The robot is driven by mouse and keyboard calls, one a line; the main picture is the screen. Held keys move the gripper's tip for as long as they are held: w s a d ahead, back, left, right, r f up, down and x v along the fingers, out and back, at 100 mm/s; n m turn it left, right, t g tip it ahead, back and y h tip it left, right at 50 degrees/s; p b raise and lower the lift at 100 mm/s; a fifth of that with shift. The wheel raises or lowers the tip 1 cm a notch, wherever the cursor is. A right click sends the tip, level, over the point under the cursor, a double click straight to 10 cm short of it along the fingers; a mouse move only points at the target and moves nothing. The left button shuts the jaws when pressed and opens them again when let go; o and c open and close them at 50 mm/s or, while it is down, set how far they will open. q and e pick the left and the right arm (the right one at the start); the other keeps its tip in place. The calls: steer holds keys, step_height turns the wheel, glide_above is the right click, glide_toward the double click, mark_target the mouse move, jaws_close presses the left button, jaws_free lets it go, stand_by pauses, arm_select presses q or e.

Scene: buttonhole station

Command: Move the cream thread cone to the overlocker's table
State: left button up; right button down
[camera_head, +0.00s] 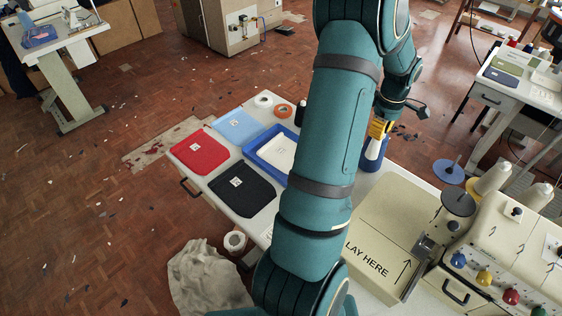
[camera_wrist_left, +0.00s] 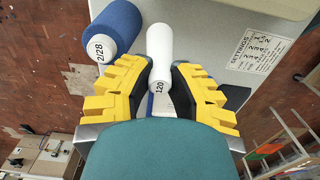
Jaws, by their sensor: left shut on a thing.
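My left gripper (camera_head: 379,128) has yellow fingers and is beyond my teal arm in the head view. In the left wrist view its fingers (camera_wrist_left: 160,82) are closed around a pale cone marked 120 (camera_wrist_left: 159,50), which looks like the cream thread cone. The overlocker (camera_head: 520,240) is at the right, with a cream table (camera_head: 390,225) marked LAY HERE. My right gripper is out of view.
Red (camera_head: 199,152), light blue (camera_head: 239,122) and black (camera_head: 241,187) pieces lie on the white table beside a blue tray (camera_head: 259,160). Tape rolls (camera_head: 264,101) are behind. White cones (camera_head: 495,178) stand by the overlocker. The LAY HERE surface looks clear where visible.

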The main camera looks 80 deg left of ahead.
arm_select(q)
steer(key=s+a+f+b, duration=0.1)
steer(key=s+f, duration=0.2)
steer(key=s, duration=0.4)
steer(key=shift+f, duration=0.3)
step_height(320, 180, down, 10)
steer(key=shift+a+f+b, duration=0.1)
steer(key=shift+a+b, duration=0.05)
steer(key=shift+b, duration=0.45)
steer(key=o, duration=0.8)
steer(key=shift+c, duration=0.2)
